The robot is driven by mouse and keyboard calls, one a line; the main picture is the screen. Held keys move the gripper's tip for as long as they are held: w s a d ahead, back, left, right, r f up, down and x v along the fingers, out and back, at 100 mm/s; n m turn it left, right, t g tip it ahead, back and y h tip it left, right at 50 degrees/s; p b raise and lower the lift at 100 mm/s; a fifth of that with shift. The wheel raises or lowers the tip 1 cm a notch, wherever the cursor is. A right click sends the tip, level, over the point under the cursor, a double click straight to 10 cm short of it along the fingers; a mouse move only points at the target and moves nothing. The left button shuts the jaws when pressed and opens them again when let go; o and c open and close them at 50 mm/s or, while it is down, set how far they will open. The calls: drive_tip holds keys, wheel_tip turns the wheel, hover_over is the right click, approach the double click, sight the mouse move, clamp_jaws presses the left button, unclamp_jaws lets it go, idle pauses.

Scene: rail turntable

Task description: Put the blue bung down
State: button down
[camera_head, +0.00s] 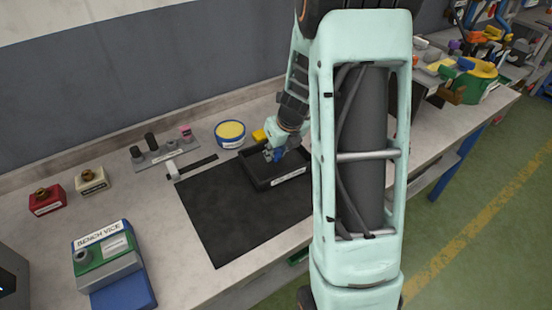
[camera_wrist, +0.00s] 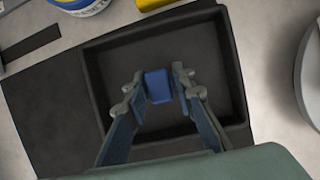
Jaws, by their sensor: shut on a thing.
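The blue bung (camera_wrist: 158,86) is between the fingertips of my gripper (camera_wrist: 158,88) in the wrist view, and the fingers are shut on it. It hangs over or in a black tray (camera_wrist: 236,100); I cannot tell whether it touches the floor of the tray. In the head view my gripper (camera_head: 272,153) is over the left back part of the same tray (camera_head: 290,178), and the bung is too small there to make out clearly.
The tray stands on a black mat (camera_head: 232,220). A yellow-topped tin (camera_head: 230,133) and a yellow block (camera_head: 259,136) stand close behind. A peg rack (camera_head: 162,153) and bench vice (camera_head: 106,260) are to the left. My arm hides the bench on the right.

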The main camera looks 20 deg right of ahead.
drive_tip(key=shift+f, duration=0.2)
drive_tip(key=shift+f, duration=0.15)
drive_tip(key=c, duration=1.6)
unclamp_jaws()
drive_tip(key=shift+r, duration=0.45)
drive_tip(key=p+v, duration=0.3)
drive_tip(key=v, duration=0.8)
drive_tip(key=shift+s+r, duration=0.15)
drive_tip(key=shift+r, duration=0.1)
